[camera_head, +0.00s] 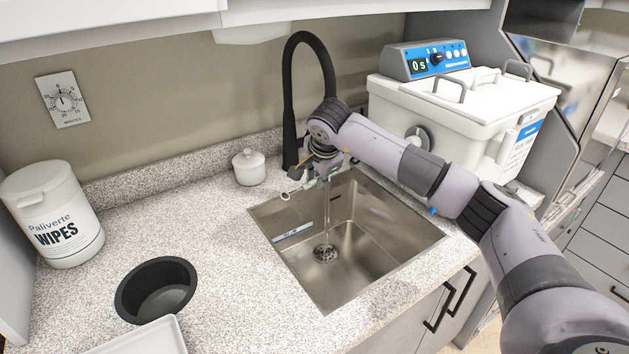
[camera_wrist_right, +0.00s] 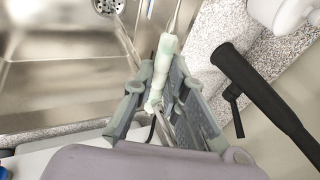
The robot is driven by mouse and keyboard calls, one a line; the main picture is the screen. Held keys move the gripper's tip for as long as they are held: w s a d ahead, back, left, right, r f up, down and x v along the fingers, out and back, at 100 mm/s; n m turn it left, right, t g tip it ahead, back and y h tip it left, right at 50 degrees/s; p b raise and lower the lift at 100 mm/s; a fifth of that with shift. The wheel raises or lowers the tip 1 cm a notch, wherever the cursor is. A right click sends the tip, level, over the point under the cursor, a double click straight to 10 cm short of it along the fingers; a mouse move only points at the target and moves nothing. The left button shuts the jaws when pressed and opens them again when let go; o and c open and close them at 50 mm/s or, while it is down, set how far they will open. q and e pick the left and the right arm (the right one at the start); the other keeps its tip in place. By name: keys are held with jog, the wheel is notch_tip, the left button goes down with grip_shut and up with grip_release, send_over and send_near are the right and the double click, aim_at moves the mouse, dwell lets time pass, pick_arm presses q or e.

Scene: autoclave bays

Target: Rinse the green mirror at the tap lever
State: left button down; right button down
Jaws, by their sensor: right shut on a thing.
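My right gripper (camera_head: 314,180) is over the back left edge of the sink, beside the black tap (camera_head: 289,110). It is shut on the pale green handle of the mirror (camera_wrist_right: 163,60), seen between the fingers in the right wrist view. The small round mirror head (camera_head: 285,196) sticks out left of the gripper in the head view. A thin stream of water (camera_head: 327,215) falls into the steel sink (camera_head: 370,244), close to the gripper. The tap lever (camera_wrist_right: 235,108) shows as a black piece in the wrist view. My left gripper is not in view.
A white lidded jar (camera_head: 249,168) stands left of the tap. A wipes tub (camera_head: 55,215), a black bowl (camera_head: 130,303) and a white tray (camera_head: 140,342) are farther left. A white bath unit (camera_head: 470,110) stands right of the sink. The counter's middle is clear.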

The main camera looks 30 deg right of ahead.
jog(key=shift+s+d, duration=0.1)
jog(key=shift+d, duration=0.2)
jog(key=shift+a, duration=0.1)
jog(key=shift+w+a, duration=0.2)
jog(key=shift+a, duration=0.35)
jog(key=shift+d, duration=0.25)
jog(key=shift+s+d, duration=0.2)
jog(key=shift+d, duration=0.2)
jog(key=shift+s+a, duration=0.1)
jog(key=s+a, duration=0.2)
jog(key=s, duration=0.5)
jog(key=shift+s+a+b, duration=0.2)
jog(key=shift+b, duration=0.25)
jog(key=shift+r, duration=0.1)
dwell(1.0)
